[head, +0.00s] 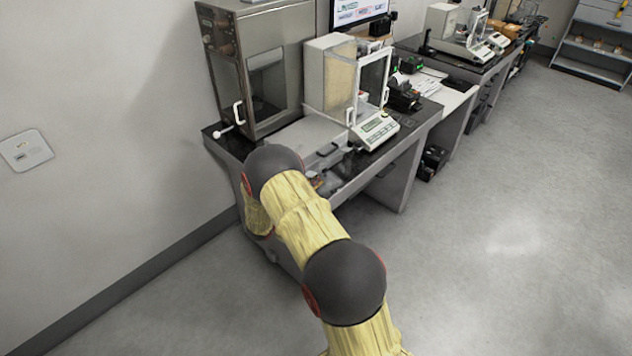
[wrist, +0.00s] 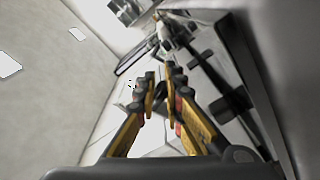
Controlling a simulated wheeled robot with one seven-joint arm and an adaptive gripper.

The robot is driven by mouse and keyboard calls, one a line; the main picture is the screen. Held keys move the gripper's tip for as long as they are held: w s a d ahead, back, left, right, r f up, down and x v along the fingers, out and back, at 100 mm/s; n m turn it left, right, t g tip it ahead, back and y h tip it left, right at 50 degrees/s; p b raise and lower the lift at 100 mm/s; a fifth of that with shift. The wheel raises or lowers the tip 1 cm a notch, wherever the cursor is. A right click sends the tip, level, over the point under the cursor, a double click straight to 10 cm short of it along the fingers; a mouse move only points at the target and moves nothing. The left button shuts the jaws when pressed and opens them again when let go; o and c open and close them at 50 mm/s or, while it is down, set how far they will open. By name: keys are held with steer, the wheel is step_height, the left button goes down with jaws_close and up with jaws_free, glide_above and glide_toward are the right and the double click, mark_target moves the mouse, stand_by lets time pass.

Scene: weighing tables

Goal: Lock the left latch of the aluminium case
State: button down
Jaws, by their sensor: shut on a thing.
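The aluminium case (head: 297,134) is a light grey, flat-topped box on the near end of the dark bench, with dark fittings along its front. My arm covers part of it in the head view. In the wrist view its pale surface with dark strips (wrist: 208,55) lies beyond and to the right of my fingers. My gripper (wrist: 161,86) has its yellow fingers and dark tips close together at the case, shut on a small part, which I take to be the left latch. The tips mostly hide that part, and the latch's position cannot be made out.
A metal cabinet (head: 225,60) with a white handle stands behind the case. A glass-doored balance (head: 330,75) with a keypad stands to the right. Further right are a small printer (head: 402,95) and papers. The wall is close on the left; the floor on the right is clear.

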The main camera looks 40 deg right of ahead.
steer(key=shift+w+a+r+n, duration=0.15)
steer(key=shift+n, duration=0.65)
steer(key=shift+r+n+p, duration=0.3)
steer(key=shift+r+n, duration=0.05)
steer(key=shift+n, duration=0.35)
steer(key=shift+r+n+p, duration=0.25)
steer(key=shift+r+n, duration=0.05)
steer(key=shift+n, duration=0.4)
steer(key=n, duration=0.1)
steer(key=r+n+p, duration=0.1)
steer(key=shift+w+r+n+y, duration=0.1)
steer(key=shift+w+n+y, duration=0.05)
steer(key=shift+n+y, duration=0.2)
steer(key=n, duration=0.1)
steer(key=n+p, duration=0.1)
steer(key=n, duration=0.1)
steer(key=r+n, duration=0.1)
steer(key=shift+w+a+r+n+g+p, duration=0.1)
steer(key=shift+w+n+g+p, duration=0.25)
steer(key=shift+w+g+p, duration=0.05)
steer(key=shift+w+n, duration=0.15)
steer(key=shift+n, duration=0.75)
steer(key=shift+p, duration=0.3)
steer(key=c, duration=2)
jaws_free()
steer(key=shift+c, duration=0.2)
steer(key=shift+o, duration=0.3)
steer(key=shift+w+r, duration=0.1)
steer(key=shift+r, duration=0.05)
steer(key=shift+r, duration=0.1)
